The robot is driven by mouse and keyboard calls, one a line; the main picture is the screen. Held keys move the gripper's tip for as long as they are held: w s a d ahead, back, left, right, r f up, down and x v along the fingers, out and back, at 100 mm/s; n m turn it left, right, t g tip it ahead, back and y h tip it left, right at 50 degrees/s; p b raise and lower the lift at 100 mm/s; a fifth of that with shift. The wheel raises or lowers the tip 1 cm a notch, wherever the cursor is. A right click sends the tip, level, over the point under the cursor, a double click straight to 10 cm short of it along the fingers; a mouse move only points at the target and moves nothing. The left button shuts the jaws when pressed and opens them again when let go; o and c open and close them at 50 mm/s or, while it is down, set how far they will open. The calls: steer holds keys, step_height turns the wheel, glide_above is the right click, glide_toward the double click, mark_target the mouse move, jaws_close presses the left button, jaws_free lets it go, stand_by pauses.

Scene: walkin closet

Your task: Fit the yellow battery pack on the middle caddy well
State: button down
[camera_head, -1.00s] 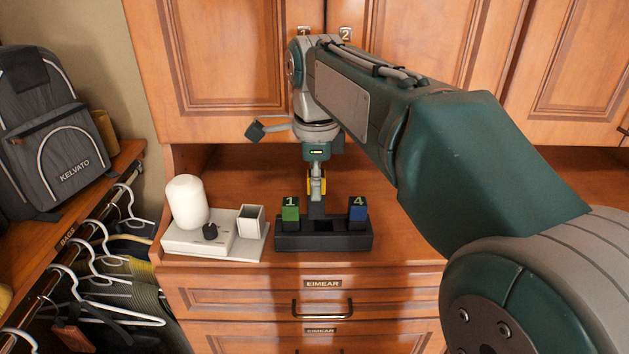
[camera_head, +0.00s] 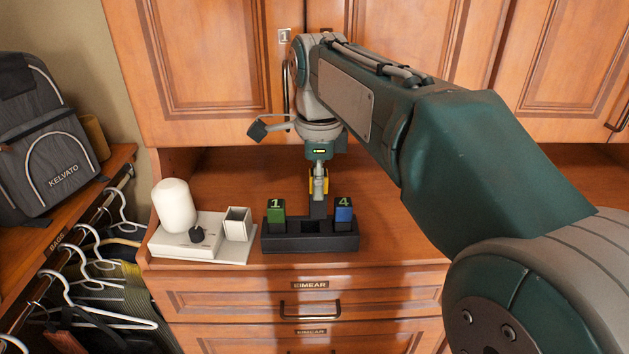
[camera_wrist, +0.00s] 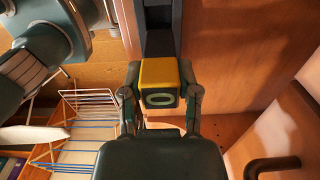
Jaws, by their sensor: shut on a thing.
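The yellow battery pack (camera_wrist: 158,73) has a 0 on its end face and sits between the fingers of my gripper (camera_wrist: 160,98) in the wrist view. In the head view my gripper (camera_head: 319,186) points down above the back of the black caddy (camera_head: 310,243), and only yellow edges of the pack (camera_head: 326,181) show. A green pack marked 1 (camera_head: 276,212) stands in the left well and a blue pack marked 4 (camera_head: 343,211) in the right well. The middle well (camera_head: 311,225) between them looks empty. The pack appears above the caddy, apart from the well.
A white base (camera_head: 190,243) with a rounded white cylinder (camera_head: 174,206), a dark knob and an open square cup (camera_head: 238,223) stands left of the caddy. Cabinet doors rise behind and drawers (camera_head: 310,300) lie below. The counter right of the caddy is partly hidden by my arm.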

steer(key=shift+a, duration=0.25)
steer(key=shift+a, duration=0.45)
steer(key=shift+d+f, duration=0.2)
steer(key=shift+d, duration=0.15)
steer(key=shift+f, duration=0.25)
steer(key=shift+a+f, duration=0.25)
steer(key=shift+f, duration=0.05)
steer(key=shift+d+f, duration=0.1)
steer(key=shift+f, duration=0.2)
steer(key=shift+f, duration=0.55)
steer(key=shift+s+a+f, duration=0.1)
steer(key=shift+a+f, duration=0.2)
steer(key=shift+f, duration=0.3)
